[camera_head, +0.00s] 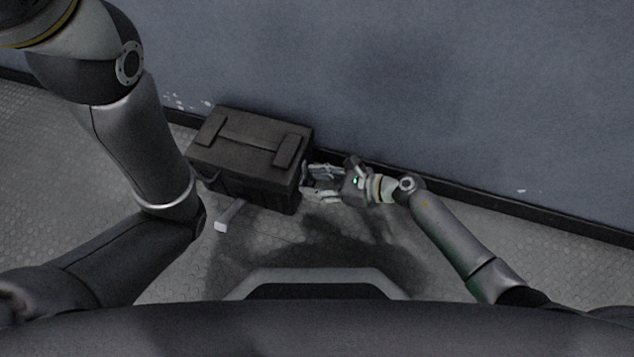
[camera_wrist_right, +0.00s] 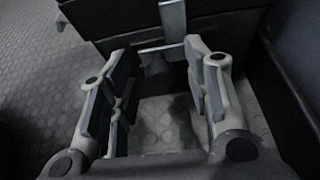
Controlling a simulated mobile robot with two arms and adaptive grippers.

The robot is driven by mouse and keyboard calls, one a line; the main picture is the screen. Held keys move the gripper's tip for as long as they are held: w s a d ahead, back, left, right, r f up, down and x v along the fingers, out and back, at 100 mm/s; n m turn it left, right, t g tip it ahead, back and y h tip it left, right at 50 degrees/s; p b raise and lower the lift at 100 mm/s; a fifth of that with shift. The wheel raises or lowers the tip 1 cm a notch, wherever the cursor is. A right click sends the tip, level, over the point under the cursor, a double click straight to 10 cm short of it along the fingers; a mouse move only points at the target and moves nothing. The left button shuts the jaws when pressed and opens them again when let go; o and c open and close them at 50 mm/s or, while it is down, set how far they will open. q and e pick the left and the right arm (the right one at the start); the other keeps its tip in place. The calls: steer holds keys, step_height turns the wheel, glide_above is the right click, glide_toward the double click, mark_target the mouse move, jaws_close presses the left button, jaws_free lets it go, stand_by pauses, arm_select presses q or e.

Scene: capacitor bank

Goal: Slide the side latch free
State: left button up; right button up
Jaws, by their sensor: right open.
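The dark box (camera_head: 240,180) stands on the floor against the wall, with a strap-like handle on its lid. A pale metal latch piece (camera_wrist_right: 173,18) shows upright on the box side in the right wrist view, with a thin light strip low beside it. My right gripper (camera_head: 310,182) is at the right end of the box, its fingers pointing at that side. In the right wrist view the right gripper (camera_wrist_right: 160,62) is open with nothing held, and the latch piece stands between and beyond the fingertips, close to the right finger. Contact cannot be told.
Floor (camera_head: 300,245) in front is clear, with a dark stain.

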jaws_close()
steer(key=shift+s+a+r+p, duration=0.15)
steer(key=shift+s+p, duration=0.15)
steer(key=shift+s, duration=0.2)
steer(key=shift+s+a+f+p, duration=0.15)
steer(key=shift+s+p, duration=0.15)
steer(key=shift+s, duration=0.2)
steer(key=shift+s+a, duration=0.15)
steer(key=shift+s, duration=0.25)
jaws_free()
steer(key=v, duration=1.2)
